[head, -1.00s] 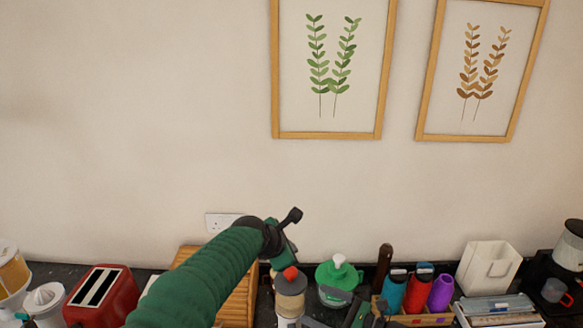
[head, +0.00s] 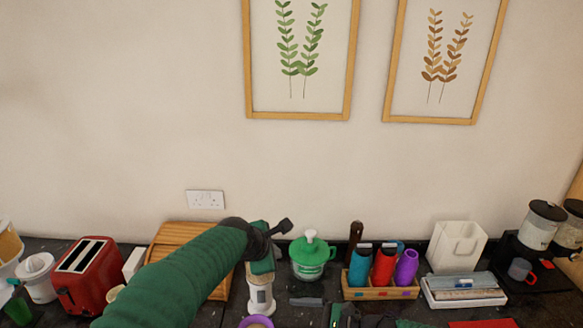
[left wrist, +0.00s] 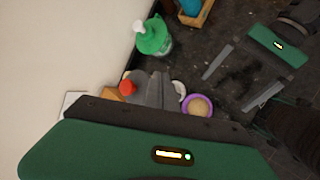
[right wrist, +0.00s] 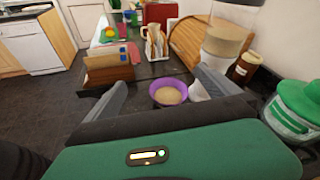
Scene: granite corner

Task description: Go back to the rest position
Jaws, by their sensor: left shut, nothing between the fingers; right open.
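My left arm reaches in from the left in the head view. Its green gripper (head: 262,264) is over the counter, in front of part of a white jar (head: 261,298); its fingertips are hard to make out there. In the left wrist view the left gripper (left wrist: 157,78) has its grey fingers together, with nothing between them. My right gripper shows in the left wrist view (left wrist: 226,93) with its fingers apart. In the right wrist view the right gripper (right wrist: 160,78) is open and empty, with a purple bowl (right wrist: 170,93) beyond the gap.
A green-lidded jar (head: 312,258), a crate of bottles (head: 382,293), a white holder (head: 456,246) and a coffee machine (head: 545,255) stand to the right. A red toaster (head: 88,275) and a wooden bread box (head: 176,236) stand left.

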